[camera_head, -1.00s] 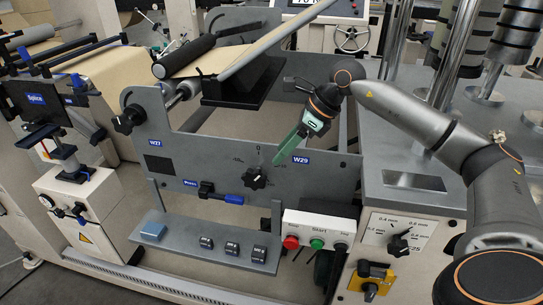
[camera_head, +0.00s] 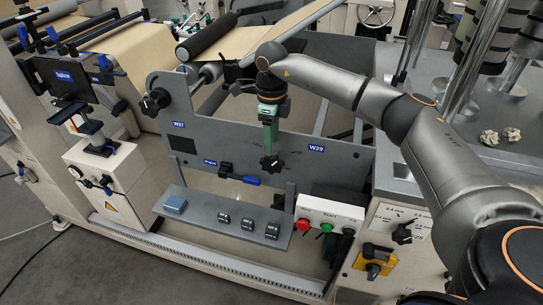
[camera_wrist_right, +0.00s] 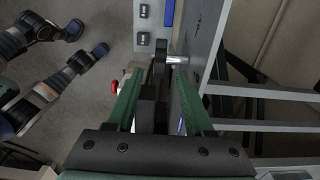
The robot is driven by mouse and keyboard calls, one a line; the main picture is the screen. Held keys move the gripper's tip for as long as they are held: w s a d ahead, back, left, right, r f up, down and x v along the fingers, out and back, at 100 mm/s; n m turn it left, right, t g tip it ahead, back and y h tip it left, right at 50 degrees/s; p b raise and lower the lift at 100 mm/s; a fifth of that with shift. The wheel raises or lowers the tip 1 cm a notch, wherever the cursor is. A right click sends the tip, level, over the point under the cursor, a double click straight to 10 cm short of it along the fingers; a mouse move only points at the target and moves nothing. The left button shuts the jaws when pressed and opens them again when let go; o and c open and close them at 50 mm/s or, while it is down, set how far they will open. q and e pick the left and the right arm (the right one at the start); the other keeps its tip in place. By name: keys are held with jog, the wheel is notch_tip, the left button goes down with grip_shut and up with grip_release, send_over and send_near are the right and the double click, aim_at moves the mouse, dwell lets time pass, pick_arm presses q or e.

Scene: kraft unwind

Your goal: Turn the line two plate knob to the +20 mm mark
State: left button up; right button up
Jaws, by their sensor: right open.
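The black plate knob (camera_head: 271,164) is on the grey front panel, left of the W29 label (camera_head: 316,148). My right gripper (camera_head: 269,148), with green fingers, points down at the knob from above and overlaps it in the head view. In the right wrist view the two green fingers (camera_wrist_right: 158,75) are apart. The dark knob on its bright shaft (camera_wrist_right: 176,60) shows between and just past the fingertips; I cannot tell whether they touch it. The scale marks around the knob are hidden or too small to read. My left gripper is not in view.
A blue-handled fitting (camera_head: 250,180) sits below left of the knob. A grey shelf (camera_head: 190,213) and a button box (camera_head: 340,212) with red and green buttons lie below. Another black knob (camera_head: 156,100) is at the panel's left. A roller (camera_head: 210,40) is above.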

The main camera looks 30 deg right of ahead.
aim_at(272, 158)
notch_tip(272, 158, down, 7)
jog(key=shift+r, duration=0.2)
grip_shut()
dwell(0.5)
